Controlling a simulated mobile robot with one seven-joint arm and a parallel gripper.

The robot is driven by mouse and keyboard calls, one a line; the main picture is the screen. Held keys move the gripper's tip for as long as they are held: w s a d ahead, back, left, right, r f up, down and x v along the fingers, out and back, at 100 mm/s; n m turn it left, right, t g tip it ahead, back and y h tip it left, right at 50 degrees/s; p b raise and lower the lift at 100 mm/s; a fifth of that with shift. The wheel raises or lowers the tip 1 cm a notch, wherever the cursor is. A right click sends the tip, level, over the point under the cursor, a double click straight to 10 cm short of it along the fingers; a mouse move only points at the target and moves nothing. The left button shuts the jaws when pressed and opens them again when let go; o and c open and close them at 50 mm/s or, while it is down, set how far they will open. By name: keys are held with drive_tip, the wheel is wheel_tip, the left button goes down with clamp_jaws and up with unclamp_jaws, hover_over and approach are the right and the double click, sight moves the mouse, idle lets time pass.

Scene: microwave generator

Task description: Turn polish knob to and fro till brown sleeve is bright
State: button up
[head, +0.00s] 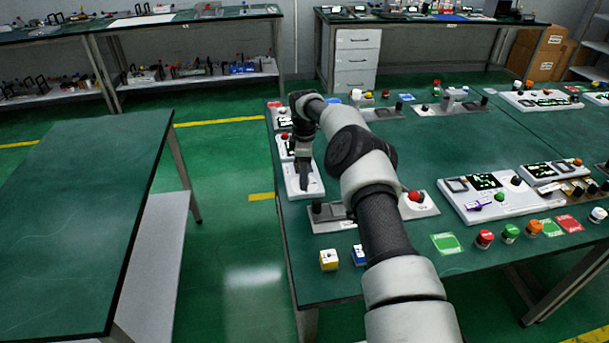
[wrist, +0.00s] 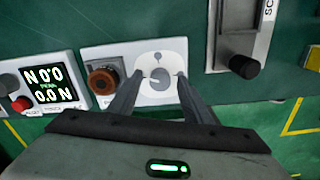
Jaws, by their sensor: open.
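A pale panel (wrist: 93,54) lies at the table's edge; in the head view its white plate (head: 316,188) shows under my gripper (head: 303,181). In the wrist view, a pale round knob with a small grey centre (wrist: 158,77), which looks like the polish knob, sits on the panel. My gripper (wrist: 159,75) is open, with one finger on each side of this knob; I cannot tell whether they touch it. Left of it is a dark round piece with a brown-orange ring (wrist: 102,79), likely the brown sleeve. It looks dull brown. In the head view my gripper hides both.
A force meter with a lit display (wrist: 42,83) and a red button stands left of the panel. A grey slider unit with a black knob (wrist: 243,66) is close on the right. Blocks and coloured buttons (head: 484,239) lie along the table's near side.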

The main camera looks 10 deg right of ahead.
drive_tip(key=c, duration=1.1)
drive_tip(key=shift+o, duration=0.2)
drive_tip(key=shift+m, duration=0.4)
drive_tip(key=shift+m+b, duration=0.65)
drive_tip(key=shift+m, duration=0.35)
drive_tip(key=m, duration=0.3)
drive_tip(key=shift+m+b, duration=0.3)
drive_tip(key=m, duration=0.6)
drive_tip(key=shift+m, duration=0.3)
drive_tip(key=o, duration=1.1)
drive_tip(key=shift+c, duration=0.2)
